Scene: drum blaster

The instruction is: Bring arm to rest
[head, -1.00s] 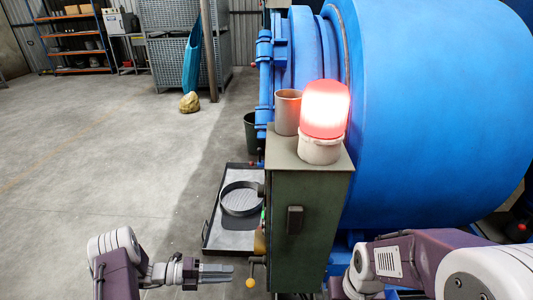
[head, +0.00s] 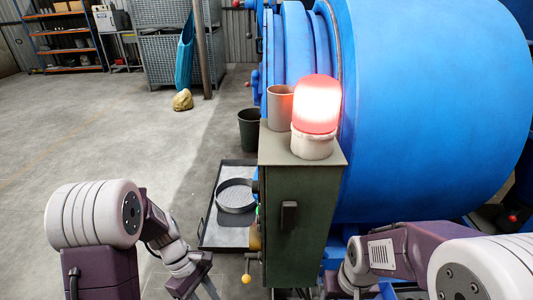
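My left arm comes in at the lower left of the head view, with its large white joint raised. My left gripper (head: 207,290) points down at the bottom edge, and its fingertips are partly cut off. I cannot tell whether it is open or shut. No object shows in it. My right arm lies folded across the lower right. Its gripper is out of the picture.
A green cabinet (head: 295,215) carrying a glowing red lamp (head: 316,104) and a cup (head: 280,107) stands between my arms. Behind it is a big blue drum (head: 430,110). A black tray (head: 222,240) holds a round sieve (head: 236,196). Floor is clear at left.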

